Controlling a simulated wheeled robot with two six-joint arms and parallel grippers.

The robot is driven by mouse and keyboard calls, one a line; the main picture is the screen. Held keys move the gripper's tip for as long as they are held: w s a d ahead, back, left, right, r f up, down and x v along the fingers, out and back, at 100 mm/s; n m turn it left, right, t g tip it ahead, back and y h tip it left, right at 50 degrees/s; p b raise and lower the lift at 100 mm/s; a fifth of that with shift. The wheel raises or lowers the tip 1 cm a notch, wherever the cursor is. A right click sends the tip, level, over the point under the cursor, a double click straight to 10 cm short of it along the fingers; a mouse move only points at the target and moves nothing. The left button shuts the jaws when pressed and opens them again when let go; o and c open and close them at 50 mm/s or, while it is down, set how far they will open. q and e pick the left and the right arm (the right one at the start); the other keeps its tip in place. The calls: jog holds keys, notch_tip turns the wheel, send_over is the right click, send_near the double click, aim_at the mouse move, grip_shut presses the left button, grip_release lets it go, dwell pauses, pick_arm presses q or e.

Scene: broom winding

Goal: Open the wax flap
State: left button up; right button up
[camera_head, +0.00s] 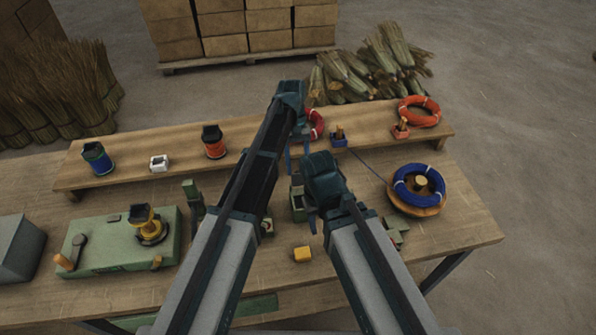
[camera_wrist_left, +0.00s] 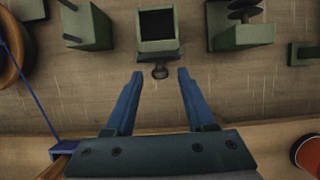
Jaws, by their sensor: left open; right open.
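A small green box (camera_wrist_left: 158,46) with a square black top sits near the top centre of the left wrist view. A small dark knob (camera_wrist_left: 160,71) sticks out from its near side. I cannot tell whether the black square is a flap or an opening. In the head view the green box (camera_head: 298,206) is partly hidden by my arms. My left gripper (camera_head: 299,160) is open and empty. In the wrist view its blue fingertips stand either side of the knob, with gaps. My right gripper (camera_head: 312,221) is open beside the box, its fingers partly hidden.
Green fixtures (camera_wrist_left: 88,27) (camera_wrist_left: 238,34) flank the box on the workbench. A blue coil (camera_head: 418,185) sits on a round wooden stand at right. A yellow block (camera_head: 302,254) lies in front. A raised shelf (camera_head: 258,136) with spools runs along the back.

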pick_arm(q)
jog(key=shift+f, duration=0.1)
grip_shut()
jog(key=shift+s+r+t+p, duration=0.4)
jog(key=shift+s+p, duration=0.1)
jog(key=shift+p, duration=0.1)
jog(key=shift+s+t+p, duration=0.15)
jog(key=shift+t+p, duration=0.15)
jog(key=shift+t, duration=0.1)
jog(key=shift+d+t, duration=0.1)
jog(key=shift+t, duration=0.3)
